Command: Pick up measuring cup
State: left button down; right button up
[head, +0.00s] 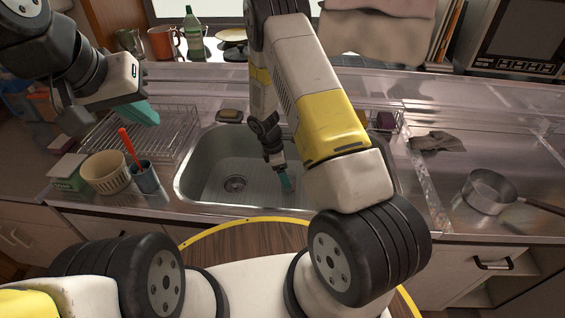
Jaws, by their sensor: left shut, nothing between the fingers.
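I cannot make out a measuring cup for certain in the head view. A metal pan (489,192) with a dark handle sits on the counter at the right, apart from both grippers.
The sink (215,185) is in the middle. The wire dish rack (170,137), a cream ribbed bowl (106,173) and a green box (68,171) are to its left. A green bottle (194,40) and mugs stand at the back. A dark cloth (436,142) lies right of the sink.

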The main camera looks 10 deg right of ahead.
aim_at(291, 178)
jog(key=x, duration=0.8)
jog(key=shift+w+d+r, duration=0.1)
jog(key=shift+w+d, duration=0.05)
jog(key=shift+c, duration=0.5)
jog(key=c, duration=1.6)
jog(key=shift+r, duration=0.25)
jog(key=shift+r, duration=1.55)
jog(key=shift+a, duration=8.85)
